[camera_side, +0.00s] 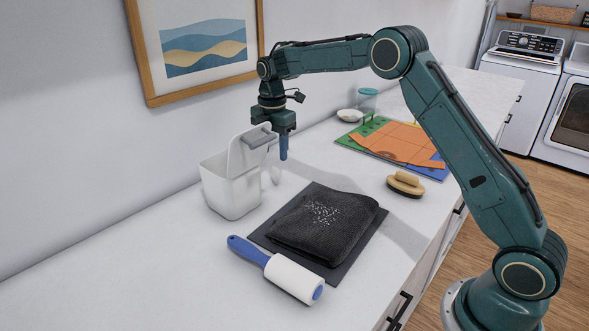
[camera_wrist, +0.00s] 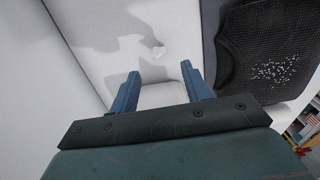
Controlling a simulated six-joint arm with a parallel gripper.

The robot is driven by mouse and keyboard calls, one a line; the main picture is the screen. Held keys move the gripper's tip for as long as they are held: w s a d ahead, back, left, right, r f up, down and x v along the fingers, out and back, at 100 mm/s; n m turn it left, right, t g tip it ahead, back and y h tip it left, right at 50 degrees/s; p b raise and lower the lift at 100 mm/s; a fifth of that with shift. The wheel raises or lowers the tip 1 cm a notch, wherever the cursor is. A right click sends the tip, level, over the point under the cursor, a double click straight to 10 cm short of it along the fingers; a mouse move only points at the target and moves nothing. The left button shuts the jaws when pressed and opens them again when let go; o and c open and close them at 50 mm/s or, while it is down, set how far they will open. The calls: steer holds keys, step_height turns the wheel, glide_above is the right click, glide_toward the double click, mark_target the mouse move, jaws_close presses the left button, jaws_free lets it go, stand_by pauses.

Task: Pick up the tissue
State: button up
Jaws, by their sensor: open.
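My gripper (camera_side: 284,151) points down above the counter, over the tissue's area and close to the bin's raised lid. In the wrist view my gripper (camera_wrist: 165,80) has its two blue fingers apart, with nothing held between them. A pale surface shows between them, and I cannot tell what it belongs to.
A dark folded towel (camera_side: 325,222) with white specks lies on a grey mat (camera_side: 258,241). A lint roller (camera_side: 292,279), brush (camera_side: 405,184) and colored board (camera_side: 375,126) with orange cloth (camera_side: 400,144) are around it. The wall and picture frame stand behind; the front-left counter is clear.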

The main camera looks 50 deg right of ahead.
mark_target(275, 167)
steer(key=shift+f, duration=0.3)
steer(key=shift+d+f, duration=0.15)
steer(key=shift+f, duration=2.45)
jaws_close()
